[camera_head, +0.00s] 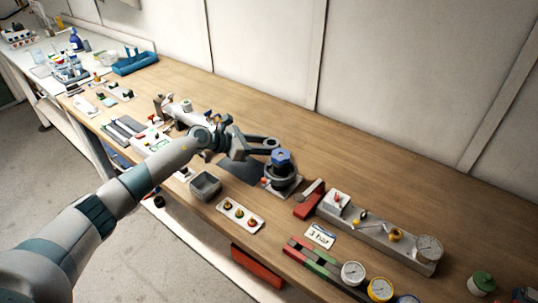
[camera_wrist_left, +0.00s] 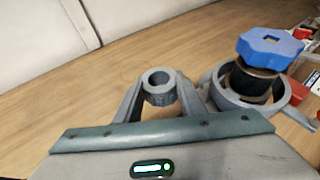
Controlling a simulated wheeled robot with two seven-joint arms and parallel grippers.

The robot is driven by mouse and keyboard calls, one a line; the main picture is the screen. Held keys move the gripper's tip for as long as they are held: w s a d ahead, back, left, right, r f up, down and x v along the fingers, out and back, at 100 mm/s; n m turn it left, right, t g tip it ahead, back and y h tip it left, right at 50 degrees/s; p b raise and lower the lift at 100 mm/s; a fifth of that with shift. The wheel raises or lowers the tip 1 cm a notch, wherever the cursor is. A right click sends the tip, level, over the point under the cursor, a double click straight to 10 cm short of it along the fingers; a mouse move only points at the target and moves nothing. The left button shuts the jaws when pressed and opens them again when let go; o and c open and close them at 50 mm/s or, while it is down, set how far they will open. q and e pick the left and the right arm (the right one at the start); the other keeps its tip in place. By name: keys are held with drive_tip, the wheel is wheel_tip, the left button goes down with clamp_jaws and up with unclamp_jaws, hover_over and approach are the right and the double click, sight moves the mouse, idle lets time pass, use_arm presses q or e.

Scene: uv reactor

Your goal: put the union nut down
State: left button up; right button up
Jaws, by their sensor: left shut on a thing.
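My left gripper (camera_head: 262,146) is shut on a small grey ring, which I take to be the union nut (camera_wrist_left: 158,82). In the left wrist view its round hole faces up between the fingertips. In the head view the nut is small and hard to tell from the grey fingers. The gripper is over the wooden bench, just left of and behind a dark round fixture with a blue lobed cap (camera_head: 281,157). That cap also shows in the left wrist view (camera_wrist_left: 270,48), right of the nut, above a grey ring-shaped holder (camera_wrist_left: 235,100). My right gripper is not in view.
A grey open box (camera_head: 205,186) and a white plate with three buttons (camera_head: 241,216) lie near the front edge. A gauge rail (camera_head: 385,240) stands to the right. Bare wooden bench (camera_head: 340,150) lies behind the fixture, up to the wall.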

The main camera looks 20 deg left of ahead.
use_arm(q)
wheel_tip(320, 180, up, 5)
drive_tip(key=shift+r+b, duration=0.2)
drive_tip(key=shift+b, duration=0.35)
